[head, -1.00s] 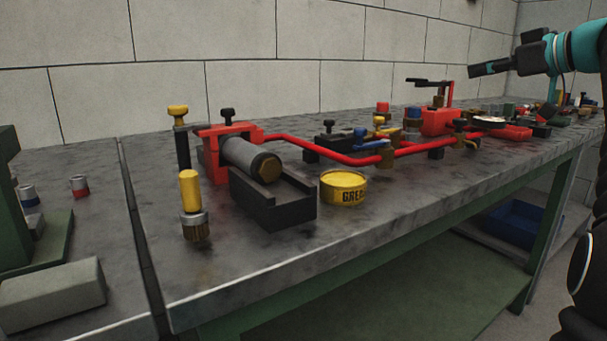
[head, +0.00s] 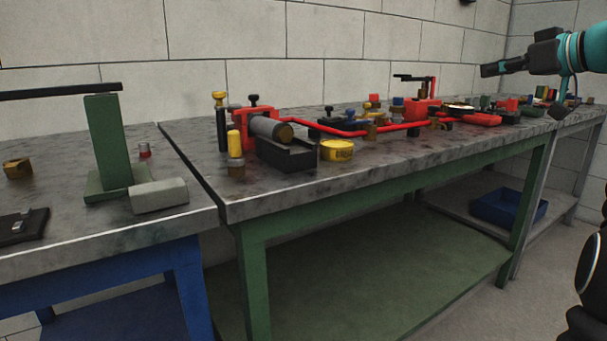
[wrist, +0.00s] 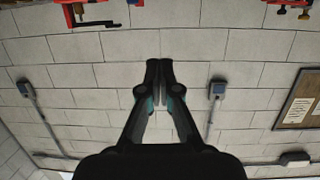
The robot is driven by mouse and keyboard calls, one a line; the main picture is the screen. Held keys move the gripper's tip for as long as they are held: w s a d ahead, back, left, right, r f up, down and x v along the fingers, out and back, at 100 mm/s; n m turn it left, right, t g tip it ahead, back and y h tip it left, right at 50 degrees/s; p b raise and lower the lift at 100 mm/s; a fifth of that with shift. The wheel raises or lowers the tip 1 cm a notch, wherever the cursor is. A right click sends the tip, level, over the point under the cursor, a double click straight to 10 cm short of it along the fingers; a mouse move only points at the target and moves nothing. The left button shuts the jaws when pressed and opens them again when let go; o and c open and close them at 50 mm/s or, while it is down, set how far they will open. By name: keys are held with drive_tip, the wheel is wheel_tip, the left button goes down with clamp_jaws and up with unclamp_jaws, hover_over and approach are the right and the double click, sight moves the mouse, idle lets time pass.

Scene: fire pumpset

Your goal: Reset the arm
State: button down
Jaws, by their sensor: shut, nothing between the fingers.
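My gripper (head: 488,70) is at the upper right of the head view, on my teal arm, raised above the bench and pointing left. In the wrist view my gripper (wrist: 160,65) points at the block wall, with its two fingers together and nothing between them. The green-framed bench (head: 370,172) below carries a red pump assembly (head: 345,127) with a grey cylinder (head: 265,128) in a black cradle. My gripper touches none of these things.
A yellow grease tin (head: 336,150) and a yellow-topped brass fitting (head: 236,152) stand near the bench front. A blue bench (head: 90,262) with a green press (head: 112,145) adjoins at left. A blue bin (head: 508,206) lies on a low shelf. Floor shows at lower right.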

drive_tip(key=w+d+f+m+g+h, duration=0.1)
drive_tip(key=d+f+m+h, duration=0.15)
drive_tip(key=f, duration=0.35)
drive_tip(key=d+f+m+g+h, duration=0.1)
drive_tip(key=d+f+m, duration=0.1)
drive_tip(key=f+m, duration=0.25)
drive_tip(key=s+a+f+m+g+h, duration=0.2)
drive_tip(key=s+f+m, duration=0.15)
drive_tip(key=f, duration=0.65)
drive_tip(key=s+a+f+g+h+p, duration=0.1)
drive_tip(key=s+a+f+g+p, duration=0.1)
drive_tip(key=s+a+f, duration=0.7)
drive_tip(key=s+a+f+g+h+p, duration=0.25)
drive_tip(key=s+a+f, duration=0.45)
drive_tip(key=s, duration=0.4)
drive_tip(key=s+a+n+y, duration=0.1)
drive_tip(key=s+a+n, duration=0.3)
drive_tip(key=s+a, duration=0.3)
drive_tip(key=shift+s+a+t+p, duration=0.25)
drive_tip(key=shift+s+t+p, duration=0.2)
drive_tip(key=shift+s, duration=0.4)
drive_tip(key=shift+n, duration=0.25)
